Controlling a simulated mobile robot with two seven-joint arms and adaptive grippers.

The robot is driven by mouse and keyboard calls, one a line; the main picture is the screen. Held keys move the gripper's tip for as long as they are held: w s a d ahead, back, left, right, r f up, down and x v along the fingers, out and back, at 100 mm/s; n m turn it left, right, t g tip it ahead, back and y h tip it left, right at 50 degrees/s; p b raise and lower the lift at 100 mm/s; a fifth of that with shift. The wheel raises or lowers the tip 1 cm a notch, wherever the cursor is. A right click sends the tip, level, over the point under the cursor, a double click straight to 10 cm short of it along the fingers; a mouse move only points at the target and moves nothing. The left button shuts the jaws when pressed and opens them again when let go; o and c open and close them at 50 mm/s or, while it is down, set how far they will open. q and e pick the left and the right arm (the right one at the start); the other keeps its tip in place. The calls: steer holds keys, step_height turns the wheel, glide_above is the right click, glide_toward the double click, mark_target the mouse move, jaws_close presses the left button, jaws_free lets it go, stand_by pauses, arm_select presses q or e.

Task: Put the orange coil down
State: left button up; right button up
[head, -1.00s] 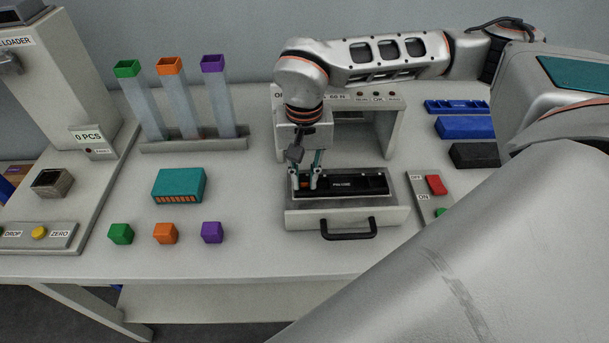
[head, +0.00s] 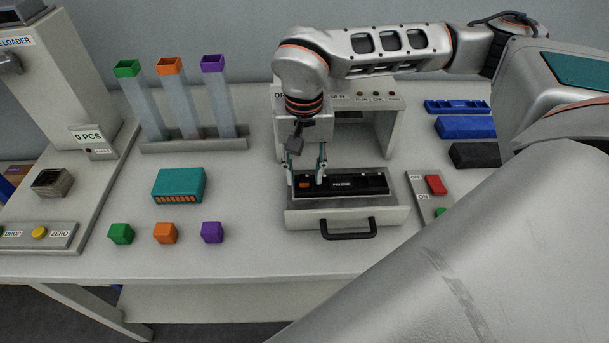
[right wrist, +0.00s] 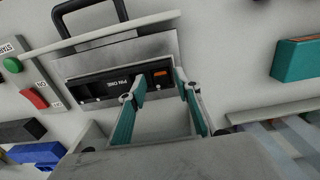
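A small orange piece, which I take for the orange coil (head: 305,185), sits at the left end of the black fixture (head: 372,183) labelled "PIN ONE". In the right wrist view the orange coil (right wrist: 161,73) lies flat in the black fixture (right wrist: 95,88), to the right of the label. My right gripper (head: 306,173) is above that end of the fixture, with its fingers apart and nothing between them. In the right wrist view the open fingers of the right gripper (right wrist: 160,88) show below the coil, not touching it. My left gripper is not in view.
The fixture rests on a grey drawer (head: 300,217) with a black handle (head: 348,228). Green (head: 121,233), orange (head: 166,233) and purple (head: 212,232) blocks stand left of it. A teal block (head: 178,185) and coloured-rim tubes (head: 177,105) are behind them. The front table strip is clear.

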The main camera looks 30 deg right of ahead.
mark_target(305, 182)
step_height(305, 182, up, 10)
steer(key=shift+r, duration=0.2)
steer(key=shift+s, duration=0.1)
stand_by(0.6)
